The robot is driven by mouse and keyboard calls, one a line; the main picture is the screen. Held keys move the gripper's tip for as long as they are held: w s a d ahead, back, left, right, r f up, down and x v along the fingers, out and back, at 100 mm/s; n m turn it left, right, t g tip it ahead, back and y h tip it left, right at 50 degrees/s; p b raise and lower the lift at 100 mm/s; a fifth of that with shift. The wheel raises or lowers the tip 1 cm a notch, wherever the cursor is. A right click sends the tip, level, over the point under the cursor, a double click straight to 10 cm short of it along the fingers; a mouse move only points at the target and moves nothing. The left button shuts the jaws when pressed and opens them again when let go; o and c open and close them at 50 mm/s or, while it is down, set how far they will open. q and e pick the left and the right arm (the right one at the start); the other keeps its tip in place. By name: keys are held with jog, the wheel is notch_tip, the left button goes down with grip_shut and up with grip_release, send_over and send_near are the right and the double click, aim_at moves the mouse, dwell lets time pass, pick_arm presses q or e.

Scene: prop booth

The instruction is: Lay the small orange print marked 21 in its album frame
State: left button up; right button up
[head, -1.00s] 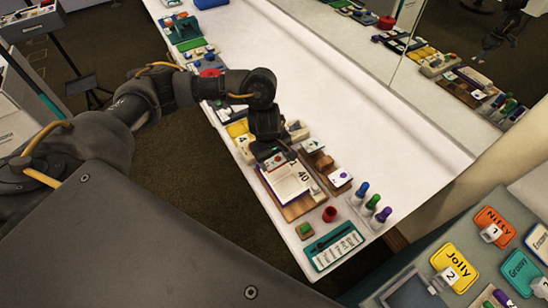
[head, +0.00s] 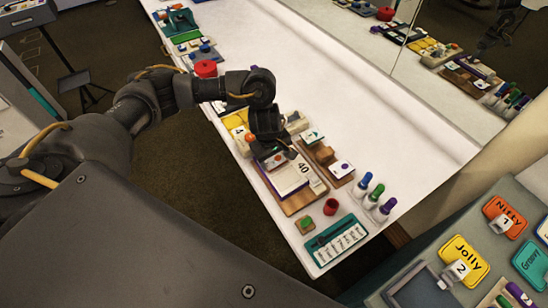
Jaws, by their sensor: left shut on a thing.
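My left gripper (head: 277,158) reaches down over the far part of an open album (head: 288,180) on the white counter. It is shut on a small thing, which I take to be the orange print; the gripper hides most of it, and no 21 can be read. The album has a white page marked 40, a purple edge and a brown board under it. I cannot tell whether the held print touches the page, and its frame is not clearly seen. My right gripper is not in view.
A wooden stand (head: 326,157) with small cards is right of the album. Several capped markers (head: 375,196), a red cup (head: 330,206) and a teal card holder (head: 337,243) stand nearer. Yellow pieces (head: 236,121) lie behind left. The counter's right side is clear, beside a mirror (head: 440,75).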

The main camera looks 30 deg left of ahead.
pick_arm(q)
jog(key=shift+d, duration=0.1)
dwell(0.6)
jog(key=o, duration=1)
jog(key=shift+o, duration=0.2)
notch_tip(320, 180, up, 11)
jog(key=s, duration=0.1)
jog(key=shift+s+a+f, duration=0.15)
jog(key=shift+s+a, duration=0.1)
jog(key=shift+a, duration=0.15)
